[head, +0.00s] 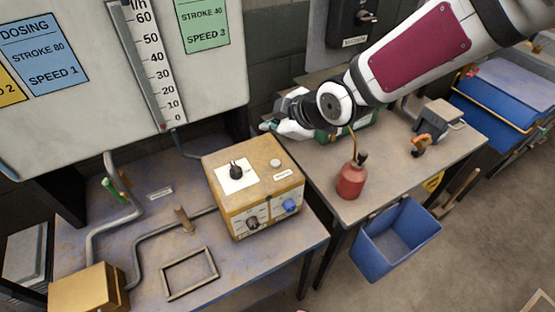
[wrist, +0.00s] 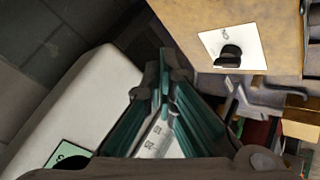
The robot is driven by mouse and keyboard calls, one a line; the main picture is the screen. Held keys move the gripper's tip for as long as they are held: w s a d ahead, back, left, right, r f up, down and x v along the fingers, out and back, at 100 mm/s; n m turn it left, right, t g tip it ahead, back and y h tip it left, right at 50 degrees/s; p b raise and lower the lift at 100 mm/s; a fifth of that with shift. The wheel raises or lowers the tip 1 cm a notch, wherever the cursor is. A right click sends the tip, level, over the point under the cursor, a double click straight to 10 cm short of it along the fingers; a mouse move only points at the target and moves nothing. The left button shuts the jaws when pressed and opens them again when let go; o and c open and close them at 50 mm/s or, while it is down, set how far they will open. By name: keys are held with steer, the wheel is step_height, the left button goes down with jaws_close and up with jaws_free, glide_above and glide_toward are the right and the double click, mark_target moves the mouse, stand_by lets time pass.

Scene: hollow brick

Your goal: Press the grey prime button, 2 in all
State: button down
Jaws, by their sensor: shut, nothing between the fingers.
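The yellow box (head: 228,205) stands on the bench. On its top, a small round light-grey button (head: 275,163) sits right of a white plate (head: 227,183) with a black knob (head: 236,171). A small label lies just in front of the button. My gripper (head: 266,126) is shut and empty, above and behind the box in the head view, apart from the button. In the wrist view the closed teal fingers (wrist: 164,68) point toward the picture's top, left of the box top (wrist: 190,20) and its black knob (wrist: 229,56). I cannot make out the grey button there.
The box front carries a dark knob (head: 253,222) and a blue knob (head: 290,205). A red oil can (head: 351,182) stands on the bench to the right. A blue bin (head: 395,240) hangs below. A scale tube (head: 150,65) rises behind the left bench.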

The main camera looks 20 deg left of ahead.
steer(key=b, duration=0.6)
glide_above(274, 164)
step_height(274, 164, down, 7)
steer(key=shift+f, duration=0.1)
steer(key=shift+s+f+b, duration=0.1)
steer(key=shift+f+b, duration=0.7)
steer(key=shift+b, duration=0.05)
steer(key=shift+f, duration=0.2)
stand_by(0.4)
steer(key=shift+f+b, duration=0.25)
steer(key=shift+b, duration=0.25)
steer(key=shift+f+b, duration=0.4)
steer(key=shift+b, duration=0.1)
stand_by(0.8)
stand_by(0.3)
steer(key=shift+r+p, duration=0.8)
steer(key=shift+r, duration=0.05)
steer(key=shift+r+p, duration=2.35)
steer(key=shift+r, duration=0.2)
